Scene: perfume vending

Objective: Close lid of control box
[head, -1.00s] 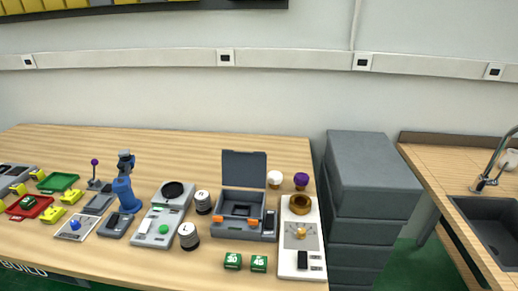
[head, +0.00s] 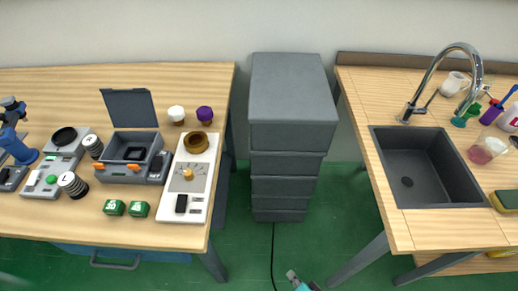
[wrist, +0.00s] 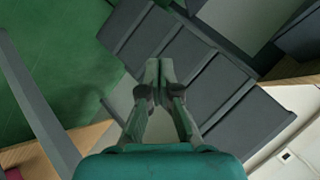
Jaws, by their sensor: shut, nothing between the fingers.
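The control box (head: 121,178) is a dark grey box with orange latches on its front, on the wooden table at the left of the head view. Its lid (head: 129,107) stands upright and open at the back. A dark block shows inside the box. My gripper (wrist: 160,62) is shut and empty in the wrist view, over the grey drawer unit and green floor, well away from the box. In the head view only its tip (head: 296,281) shows at the bottom edge.
Green cubes (head: 114,207) sit in front. A drawer unit (head: 290,100) stands between the table and the sink counter (head: 420,232).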

